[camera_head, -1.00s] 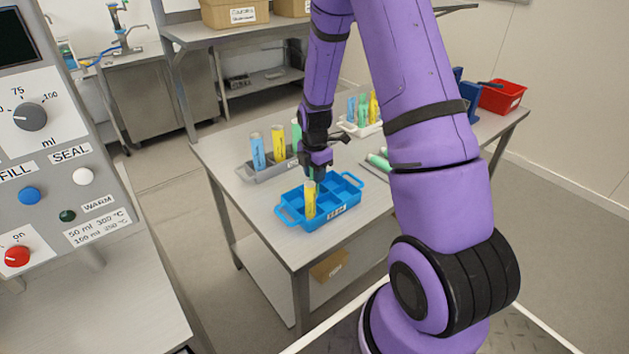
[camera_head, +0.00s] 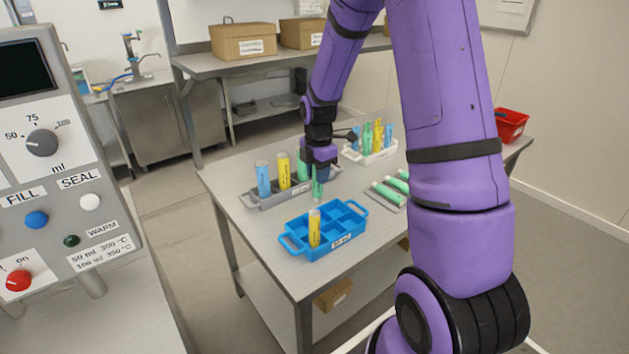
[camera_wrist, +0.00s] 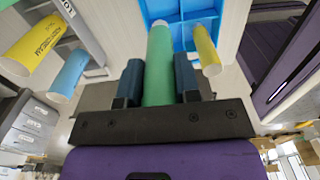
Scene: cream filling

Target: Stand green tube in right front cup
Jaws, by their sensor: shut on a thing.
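My gripper (camera_head: 318,172) is shut on a green tube (camera_head: 317,188), which hangs roughly upright below it. The wrist view shows the tube (camera_wrist: 158,65) between the two dark blue fingers. The tube is above the table, at the back edge of the blue divided tray (camera_head: 359,233) in the picture. I cannot tell its exact height. The tray has several compartments; a yellow tube (camera_head: 314,228) stands in a front one at the left. The right front compartment looks empty. The wrist view also shows the tray (camera_wrist: 181,40) and its yellow tube (camera_wrist: 206,50).
A grey rack (camera_head: 262,201) with blue, yellow and green tubes stands behind the tray. A white rack (camera_head: 372,158) of tubes is farther back. Green tubes (camera_head: 388,193) lie on a flat holder at right. A red bin (camera_head: 511,124) stands at the far right.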

